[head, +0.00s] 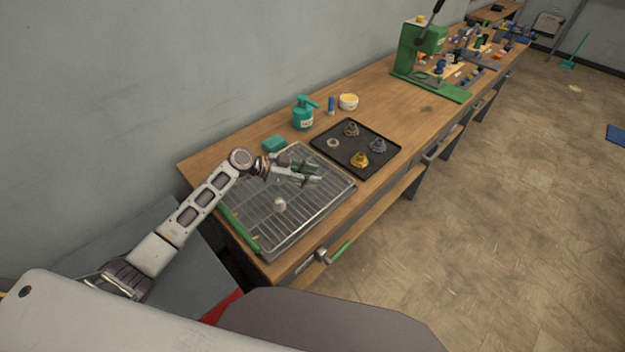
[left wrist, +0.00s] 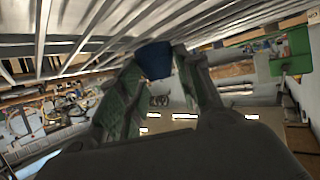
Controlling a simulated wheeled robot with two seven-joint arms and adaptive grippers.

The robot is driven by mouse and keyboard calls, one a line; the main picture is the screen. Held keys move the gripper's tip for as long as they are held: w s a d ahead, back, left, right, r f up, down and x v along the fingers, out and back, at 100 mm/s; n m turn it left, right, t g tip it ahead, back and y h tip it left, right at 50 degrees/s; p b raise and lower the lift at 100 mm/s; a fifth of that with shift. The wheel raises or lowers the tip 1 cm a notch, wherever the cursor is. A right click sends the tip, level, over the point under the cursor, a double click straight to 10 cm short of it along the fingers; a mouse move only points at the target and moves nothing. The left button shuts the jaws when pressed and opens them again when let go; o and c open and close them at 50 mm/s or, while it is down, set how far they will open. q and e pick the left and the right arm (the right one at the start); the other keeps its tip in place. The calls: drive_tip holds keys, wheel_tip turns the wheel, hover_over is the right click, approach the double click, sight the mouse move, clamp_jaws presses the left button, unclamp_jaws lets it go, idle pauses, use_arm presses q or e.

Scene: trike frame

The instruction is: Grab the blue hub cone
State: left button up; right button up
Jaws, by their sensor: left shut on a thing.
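My left gripper (head: 308,173) is low over the right part of the wire rack (head: 315,203) in the head view. In the left wrist view its two green-padded fingers close on the blue hub cone (left wrist: 155,60), right beside the rack's bars. The cone is hidden by the fingers in the head view. I cannot tell whether it still touches the rack. My right gripper is not in view.
A pale cone-like piece (head: 280,204) stands on the rack. A black tray (head: 340,163) beyond it holds a yellow cone (head: 360,160) and several grey parts.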

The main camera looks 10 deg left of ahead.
use_arm(q)
drive_tip(key=shift+r, duration=0.15)
drive_tip(key=shift+r+b, duration=0.8)
drive_tip(key=shift+r, duration=4.1)
